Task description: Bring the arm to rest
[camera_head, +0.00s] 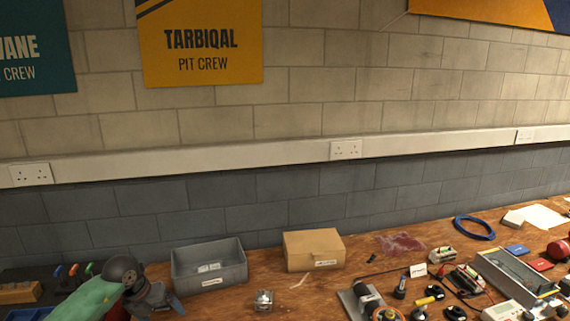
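My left arm comes in at the lower left, with a green link and a dark wrist joint. My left gripper (160,301) is low over the bench, just in front of the grey bin (209,278). Its fingertips are small and partly hidden, so I cannot tell whether it is open or shut. I see nothing clearly held in it. My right gripper is not in view.
The wooden bench (225,305) runs along a block wall. Tools, a blue cable coil (474,228) and a grey tray (514,281) crowd the right.

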